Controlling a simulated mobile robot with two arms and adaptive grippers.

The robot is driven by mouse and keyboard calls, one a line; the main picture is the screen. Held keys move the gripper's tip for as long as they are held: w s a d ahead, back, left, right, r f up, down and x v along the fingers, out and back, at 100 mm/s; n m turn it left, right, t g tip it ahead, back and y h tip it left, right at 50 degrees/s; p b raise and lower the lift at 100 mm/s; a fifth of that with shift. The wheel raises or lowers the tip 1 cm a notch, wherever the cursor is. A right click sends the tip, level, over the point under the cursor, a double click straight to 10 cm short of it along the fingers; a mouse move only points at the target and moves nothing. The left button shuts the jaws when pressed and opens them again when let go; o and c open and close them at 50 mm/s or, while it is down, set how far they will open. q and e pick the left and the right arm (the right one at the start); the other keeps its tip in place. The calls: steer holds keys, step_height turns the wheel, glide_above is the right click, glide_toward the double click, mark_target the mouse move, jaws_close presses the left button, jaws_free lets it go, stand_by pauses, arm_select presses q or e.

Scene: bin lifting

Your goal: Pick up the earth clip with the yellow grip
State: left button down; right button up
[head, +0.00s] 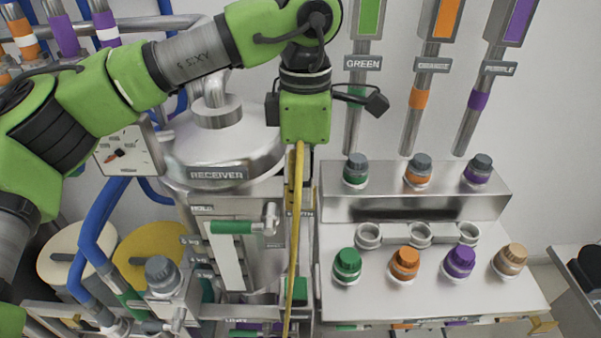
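My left arm comes in from the left, and my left gripper (305,122) is at the top middle, in front of the receiver and the wall. Its green body and dark side parts show, but its fingertips cannot be made out. A long, thin yellow strip or cable (294,230) runs from the lower edge of the gripper body down to the bottom edge of the picture. It passes in front of a partly covered label that seems to read EARTH. I cannot tell whether the gripper holds it. The clip's jaws cannot be made out. My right gripper is not in view.
The steel receiver (225,150) with a gauge (128,152) and blue hoses (95,235) stands left of the yellow strip. At right a steel rack (415,205) carries several coloured caps. GREEN, ORANGE and PURPLE tubes hang on the wall above. A dark object (590,265) lies at far right.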

arm_select(q)
steer(key=shift+w+r, duration=0.1)
steer(key=shift+r, duration=0.3)
step_height(320, 180, up, 2)
steer(key=shift+r+b, duration=0.15)
steer(key=shift+b, duration=0.4)
steer(key=s+a+r+b, duration=0.2)
steer(key=s+r+b, duration=0.2)
steer(key=s+r, duration=0.6)
steer(key=s, duration=0.4)
steer(key=shift+a+b, duration=0.4)
steer(key=shift+f, duration=0.1)
